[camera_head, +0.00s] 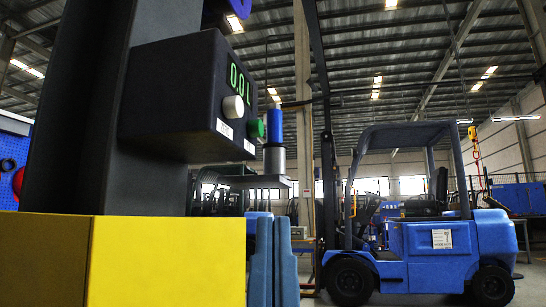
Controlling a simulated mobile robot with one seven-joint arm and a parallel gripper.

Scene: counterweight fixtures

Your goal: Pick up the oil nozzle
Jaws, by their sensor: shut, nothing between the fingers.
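A blue upright cylinder with a grey metal lower part, which looks like the oil nozzle (274,125), stands just right of a dark box with a green "0.0 L" display (175,95). Its grey end is at a flat grey plate (258,182); I cannot tell if they touch. My gripper (273,222) appears to be the pair of blue upright fingers at the bottom centre. It is shut and empty, below the plate and apart from the nozzle.
A large yellow block (165,262) fills the lower left foreground. A dark column (75,110) rises behind it. The display box carries a white knob (233,107) and a green knob (257,128). A blue forklift (430,250) stands at the right in the hall.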

